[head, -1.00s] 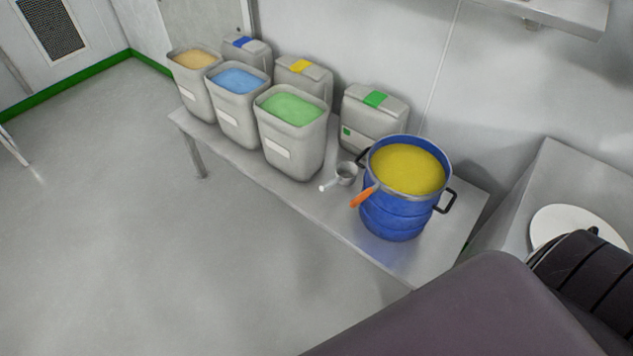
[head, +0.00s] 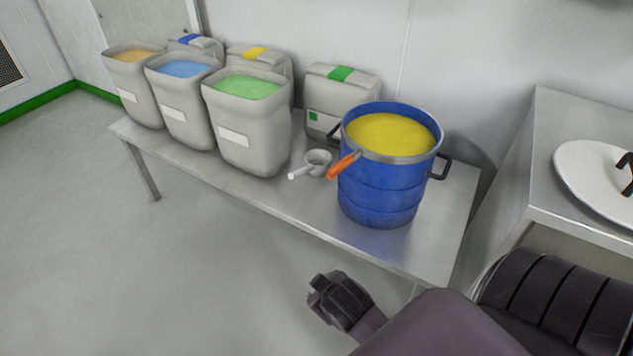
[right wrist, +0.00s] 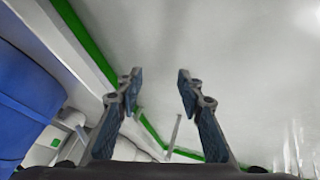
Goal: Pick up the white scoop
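The white scoop (head: 316,160) lies on the steel table (head: 270,195), between the green-filled bin and the blue drum, with its handle pointing to the lower left. My right gripper (head: 320,288) is below and in front of the table's front edge in the head view, well apart from the scoop. In the right wrist view the two fingers of my right gripper (right wrist: 158,84) are spread with nothing between them. My left gripper is not in view.
Open bins with orange, blue and green (head: 245,140) contents stand left. Lidded containers (head: 342,100) line the back. A steel cabinet (head: 515,215) is at right.

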